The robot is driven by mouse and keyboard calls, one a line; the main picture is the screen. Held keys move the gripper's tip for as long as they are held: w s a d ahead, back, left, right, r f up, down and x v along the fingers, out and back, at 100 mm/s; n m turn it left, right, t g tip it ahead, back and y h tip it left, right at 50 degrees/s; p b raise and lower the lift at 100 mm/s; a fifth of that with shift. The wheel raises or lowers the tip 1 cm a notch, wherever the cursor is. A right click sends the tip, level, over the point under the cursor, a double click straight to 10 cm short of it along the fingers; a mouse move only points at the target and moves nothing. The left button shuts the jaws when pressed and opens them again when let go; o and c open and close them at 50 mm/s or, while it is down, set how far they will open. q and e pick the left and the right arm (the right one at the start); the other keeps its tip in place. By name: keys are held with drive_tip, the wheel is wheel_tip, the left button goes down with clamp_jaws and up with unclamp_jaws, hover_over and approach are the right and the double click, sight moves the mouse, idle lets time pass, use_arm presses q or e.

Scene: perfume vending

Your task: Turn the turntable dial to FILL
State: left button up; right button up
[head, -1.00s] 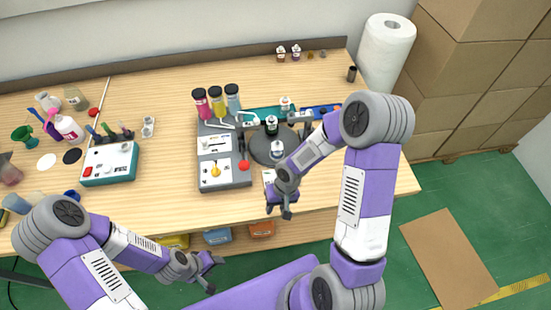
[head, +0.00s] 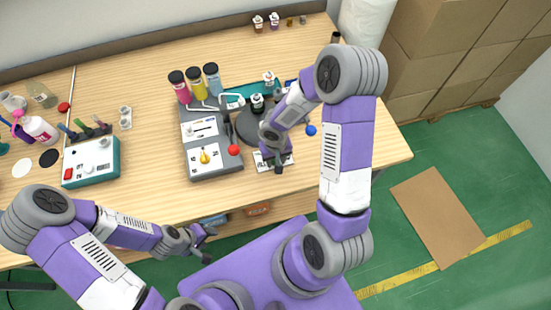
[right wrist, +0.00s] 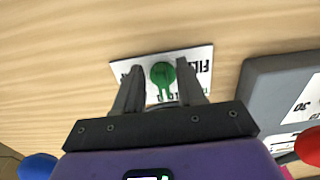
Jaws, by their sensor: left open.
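The green turntable dial (right wrist: 162,75) sits on a white plate (right wrist: 202,55) with black lettering; part of FILL is readable, and it appears upside down in the right wrist view. My right gripper (right wrist: 161,80) is open, with one finger on each side of the dial and small gaps visible. In the head view my right gripper (head: 278,162) covers the dial, and edges of the plate (head: 261,161) show around it. The grey turntable (head: 248,128) is just behind, partly hidden by my arm. My left gripper (head: 203,243) is open and empty, in front of the table's front edge.
A grey dosing unit (head: 213,168) with a yellow dial and red knob (head: 233,150) stands left of the plate. A blue knob (head: 311,131) is to the right. A teal-sided box (head: 92,165) stands further left. Bare wood lies between them.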

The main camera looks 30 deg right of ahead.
drive_tip(key=shift+c, duration=0.3)
clamp_jaws()
drive_tip(key=shift+n, duration=0.3)
drive_tip(key=n, duration=0.2)
drive_tip(key=shift+d+n+b, duration=0.2)
drive_tip(key=shift+n+b, duration=0.1)
drive_tip(key=n, duration=0.3)
drive_tip(key=shift+d+n, duration=0.25)
drive_tip(key=shift+n, duration=0.05)
drive_tip(key=n, duration=0.5)
drive_tip(key=shift+w+d+n+p, duration=0.25)
drive_tip(key=shift+d+n+p, duration=0.05)
drive_tip(key=shift+p, duration=0.05)
drive_tip(key=n, duration=0.2)
drive_tip(key=n+p, duration=0.1)
drive_tip(key=n, duration=0.2)
drive_tip(key=shift+w+d+n, duration=0.15)
drive_tip(key=shift+w+n, duration=0.15)
drive_tip(key=shift+w, duration=0.05)
drive_tip(key=shift+p, duration=0.3)
